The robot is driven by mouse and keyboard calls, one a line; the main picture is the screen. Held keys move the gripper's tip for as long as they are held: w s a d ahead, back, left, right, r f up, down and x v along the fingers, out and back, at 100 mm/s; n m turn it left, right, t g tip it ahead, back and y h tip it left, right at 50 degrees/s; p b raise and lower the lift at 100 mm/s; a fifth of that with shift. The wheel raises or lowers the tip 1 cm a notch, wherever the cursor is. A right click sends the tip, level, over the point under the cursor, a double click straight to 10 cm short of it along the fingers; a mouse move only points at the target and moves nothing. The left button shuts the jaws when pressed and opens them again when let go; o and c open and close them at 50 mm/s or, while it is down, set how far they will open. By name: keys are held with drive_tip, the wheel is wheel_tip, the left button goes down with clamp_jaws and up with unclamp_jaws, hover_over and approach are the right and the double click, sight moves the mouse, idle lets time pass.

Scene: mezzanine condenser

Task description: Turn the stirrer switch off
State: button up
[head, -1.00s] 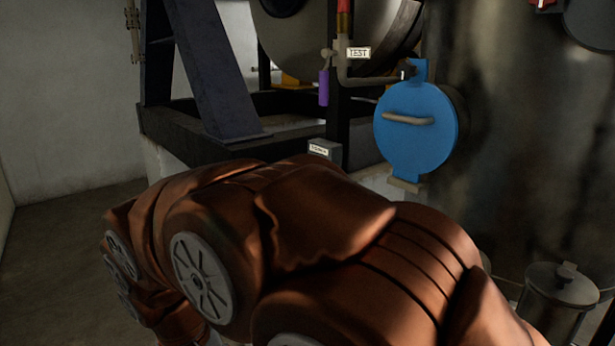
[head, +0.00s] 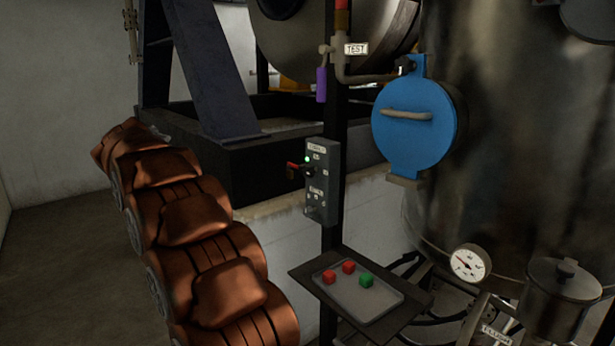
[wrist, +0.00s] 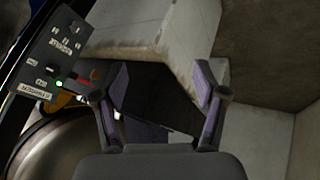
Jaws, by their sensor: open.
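A grey control box (head: 322,182) is fixed to a dark post in the head view. A red-handled lever (head: 293,168) sticks out to the left from its upper part, beside a lit green lamp (head: 308,158). Small controls and a label sit lower on the box; I cannot read which part is the stirrer switch. In the wrist view the box (wrist: 68,38) appears turned over at the upper left, with the red handle (wrist: 88,78) just left of my gripper (wrist: 161,82). My gripper is open, its fingers apart and empty. In the head view my gripper is not clearly seen.
A tray (head: 394,293) with red and green cubes sits on a dark shelf below the box. A blue round hatch (head: 412,128) and a gauge (head: 469,263) are on the tank to the right. A low pale wall (head: 280,225) runs behind the post.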

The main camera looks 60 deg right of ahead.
sight(306, 174)
drive_tip(key=w+d+r+m+g+h+b, duration=0.1)
drive_tip(key=w+d+m+h, duration=0.25)
drive_tip(key=d, duration=0.65)
drive_tip(key=w+d+r+m+h+b, duration=0.15)
drive_tip(key=w+d+m, duration=0.25)
drive_tip(key=d, duration=0.6)
drive_tip(key=shift+s+d+f+m+g+h+p, duration=0.1)
drive_tip(key=shift+s+d+f+m+g+h, duration=0.25)
drive_tip(key=shift+s+d+m+g+h, duration=1.65)
drive_tip(key=shift+s+d+f+m+t+y+p, duration=0.25)
drive_tip(key=shift+s+d+m, duration=0.85)
drive_tip(key=shift+s+d, duration=2.4)
drive_tip(key=shift+s+d+f+m+g+h, duration=0.4)
drive_tip(key=shift+s+d+m+g+h, duration=1)
drive_tip(key=shift+d, duration=2.1)
drive_tip(key=shift+s+t+y, duration=0.25)
drive_tip(key=shift+s+y, duration=0.3)
drive_tip(key=shift+s, duration=0.05)
drive_tip(key=c, duration=1.1)
drive_tip(key=shift+c, duration=0.2)
